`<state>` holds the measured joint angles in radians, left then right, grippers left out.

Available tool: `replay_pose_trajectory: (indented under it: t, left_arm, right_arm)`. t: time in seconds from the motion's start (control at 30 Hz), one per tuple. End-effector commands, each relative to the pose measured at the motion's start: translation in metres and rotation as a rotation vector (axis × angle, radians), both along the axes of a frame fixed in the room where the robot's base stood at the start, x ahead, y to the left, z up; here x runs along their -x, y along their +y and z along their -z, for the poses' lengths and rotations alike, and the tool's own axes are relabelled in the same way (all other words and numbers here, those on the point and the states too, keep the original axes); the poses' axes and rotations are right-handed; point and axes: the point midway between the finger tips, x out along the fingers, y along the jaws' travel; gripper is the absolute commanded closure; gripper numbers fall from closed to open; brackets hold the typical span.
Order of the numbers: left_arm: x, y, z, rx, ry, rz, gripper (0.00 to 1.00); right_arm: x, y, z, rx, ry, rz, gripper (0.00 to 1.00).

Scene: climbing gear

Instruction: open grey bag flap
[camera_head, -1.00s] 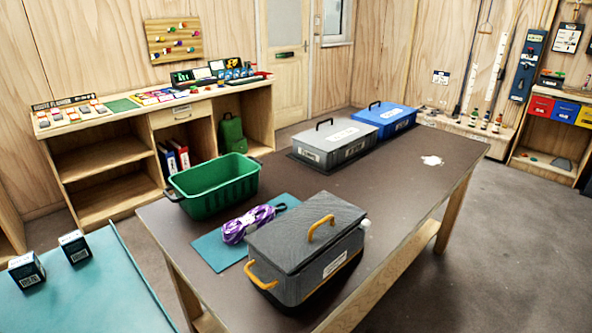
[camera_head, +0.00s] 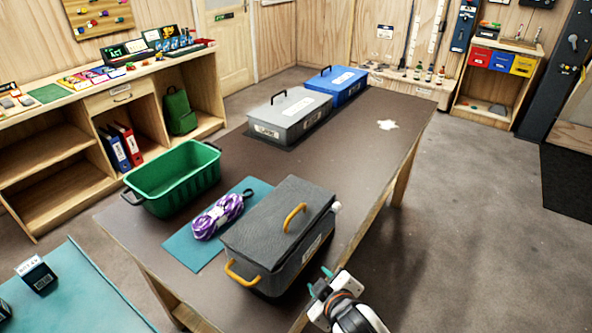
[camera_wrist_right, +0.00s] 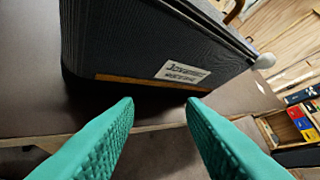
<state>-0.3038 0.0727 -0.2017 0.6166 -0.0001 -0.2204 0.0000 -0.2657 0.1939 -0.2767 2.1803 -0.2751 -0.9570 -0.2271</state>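The dark grey bag (camera_head: 300,262) stands near the front edge of the brown table. Its flap (camera_head: 275,225) is closed over the top and carries a yellow-orange handle (camera_head: 294,218). A second yellow handle (camera_head: 243,275) is on its left end. My right gripper (camera_head: 325,283) is just to the right of the bag, past the table edge, and apart from it. In the right wrist view its two green fingers (camera_wrist_right: 160,115) are spread with nothing between them, facing the bag's labelled side (camera_wrist_right: 150,50). My left gripper is not in view.
The brown table (camera_head: 350,150) also holds a green crate (camera_head: 172,185), a purple rope coil (camera_head: 217,215) on a teal mat (camera_head: 185,247), a grey case (camera_head: 290,115) and a blue case (camera_head: 337,85). Floor right of the table is clear.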

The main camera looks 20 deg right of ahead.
Motion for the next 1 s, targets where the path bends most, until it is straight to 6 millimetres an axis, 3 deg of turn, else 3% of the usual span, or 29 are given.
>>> replay_pose_trajectory:
  t: [0.03,0.2,0.3,0.4,0.47,0.53,0.6,0.7,0.73,0.87,1.0]
  left_arm:
    - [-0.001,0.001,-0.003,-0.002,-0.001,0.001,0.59]
    - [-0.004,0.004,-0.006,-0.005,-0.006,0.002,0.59]
    - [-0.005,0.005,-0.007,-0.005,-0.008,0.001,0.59]
    - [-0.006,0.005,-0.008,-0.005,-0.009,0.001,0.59]
    - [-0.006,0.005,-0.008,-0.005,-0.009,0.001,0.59]
    - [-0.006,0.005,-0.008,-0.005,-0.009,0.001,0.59]
    - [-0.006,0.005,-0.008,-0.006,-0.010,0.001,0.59]
    - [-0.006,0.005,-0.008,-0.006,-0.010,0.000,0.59]
    - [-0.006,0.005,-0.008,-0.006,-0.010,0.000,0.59]
    - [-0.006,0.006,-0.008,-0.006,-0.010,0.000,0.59]
    - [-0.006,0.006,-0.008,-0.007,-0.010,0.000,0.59]
  right_arm:
    - [-0.021,0.007,-0.037,0.063,-0.124,-0.055,0.63]
    - [-0.070,0.045,-0.151,0.356,-0.570,-0.260,0.63]
    - [-0.082,0.082,-0.216,0.586,-0.866,-0.396,0.63]
    - [-0.077,0.131,-0.274,0.885,-1.203,-0.553,0.63]
    - [-0.066,0.164,-0.295,1.095,-1.416,-0.660,0.63]
    - [-0.051,0.197,-0.304,1.345,-1.647,-0.788,0.63]
    - [-0.038,0.223,-0.296,1.600,-1.861,-0.927,0.63]
    - [-0.031,0.237,-0.264,1.958,-2.128,-1.168,0.63]
    - [-0.033,0.235,-0.253,-1.909,2.031,1.161,0.63]
    - [-0.058,0.193,-0.203,-1.546,1.510,1.107,0.63]
    - [-0.097,0.110,-0.185,-1.192,1.084,1.134,0.63]
